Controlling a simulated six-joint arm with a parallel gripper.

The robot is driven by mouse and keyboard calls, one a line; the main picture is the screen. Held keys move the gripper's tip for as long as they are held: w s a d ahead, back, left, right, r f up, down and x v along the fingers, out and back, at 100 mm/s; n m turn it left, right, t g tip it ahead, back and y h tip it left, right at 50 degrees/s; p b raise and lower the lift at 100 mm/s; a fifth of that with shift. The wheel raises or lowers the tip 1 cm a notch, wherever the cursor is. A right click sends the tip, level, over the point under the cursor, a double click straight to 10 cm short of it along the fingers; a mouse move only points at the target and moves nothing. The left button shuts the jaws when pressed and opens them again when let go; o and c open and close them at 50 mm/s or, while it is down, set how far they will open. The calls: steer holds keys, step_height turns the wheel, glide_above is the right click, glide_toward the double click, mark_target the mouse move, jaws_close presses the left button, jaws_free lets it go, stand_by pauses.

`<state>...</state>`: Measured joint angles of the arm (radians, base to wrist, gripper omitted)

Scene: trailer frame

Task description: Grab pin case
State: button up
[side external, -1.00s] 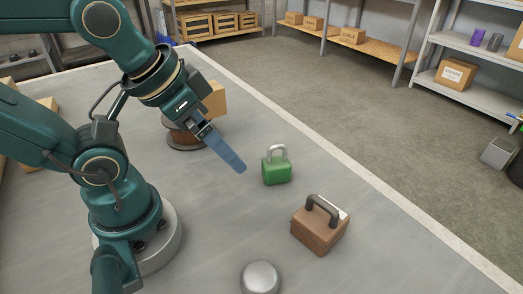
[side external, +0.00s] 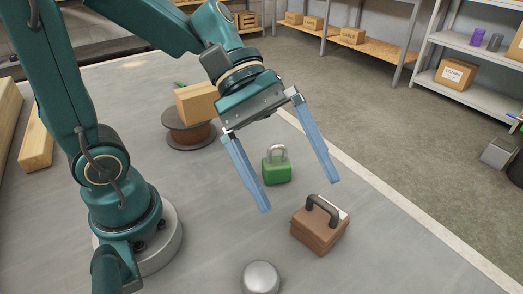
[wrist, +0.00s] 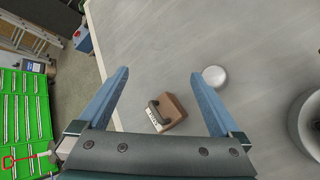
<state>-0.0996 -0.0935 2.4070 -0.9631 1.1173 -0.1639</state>
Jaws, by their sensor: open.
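The pin case appears to be the brown case (side external: 318,231) with a dark handle on top, standing on the grey table right of centre in the side view. It also shows in the wrist view (wrist: 174,110), with a white label on one side, below the line between my fingertips. My gripper (side external: 301,196) is open and empty, with its two blue fingers spread wide. In the side view its fingertips are above and to the left of the case, apart from it. In the wrist view the gripper (wrist: 160,74) has the case between its fingers in the picture.
A green padlock-shaped block (side external: 276,171) stands behind the case, partly framed by my fingers. A silver dome (side external: 261,278) sits at the front. A wooden spool (side external: 189,134) bears a cardboard-coloured box (side external: 197,102) at the back left. The table right of the dome is clear.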

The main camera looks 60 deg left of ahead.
steer(key=w+f+n+t+h, duration=0.1)
steer(key=w+f+n+h, duration=0.2)
steer(key=w+n, duration=0.35)
steer(key=n+t, duration=0.1)
steer(key=n, duration=0.3)
glide_above(314, 209)
steer(key=shift+m+h, duration=0.25)
steer(key=shift+h, duration=0.15)
step_height(314, 209, down, 4)
steer(key=shift+d, duration=0.15)
steer(key=shift+f, duration=0.7)
step_height(314, 209, down, 6)
steer(key=shift+r, duration=0.1)
steer(key=shift+s+f, duration=0.1)
steer(key=shift+f, duration=0.45)
steer(key=shift+x, duration=2.35)
